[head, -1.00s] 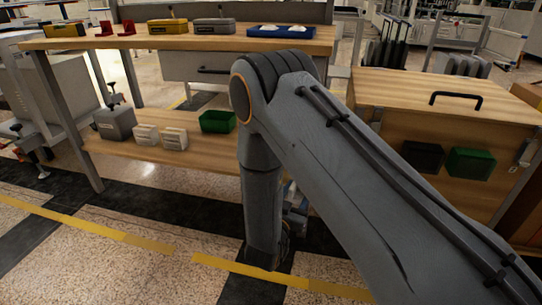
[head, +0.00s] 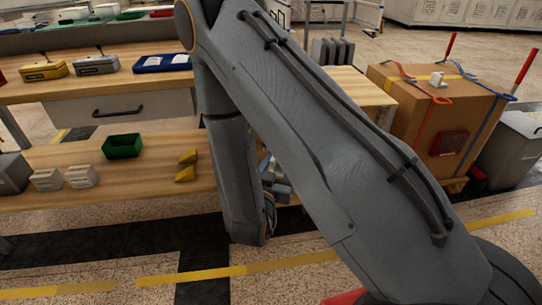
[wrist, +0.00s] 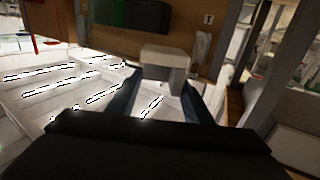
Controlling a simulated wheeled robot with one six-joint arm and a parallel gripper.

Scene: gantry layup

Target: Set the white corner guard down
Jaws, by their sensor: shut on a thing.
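A white corner guard (wrist: 167,58) sits between the fingers of my gripper (wrist: 162,86) in the wrist view, and the gripper is shut on it. In the head view my arm hides most of the gripper and the held guard. Another small white piece, which looks like a corner guard (head: 437,79), sits on top of the strapped cardboard box (head: 416,122) at the right. Whether the held guard touches anything cannot be told.
A workbench (head: 150,88) at the left holds a blue tray (head: 163,63), a yellow case (head: 44,71) and a grey case (head: 96,65). Its lower shelf carries a green bin (head: 122,146), white blocks and yellow wedges (head: 186,173). A grey bin (head: 512,150) stands right of the box.

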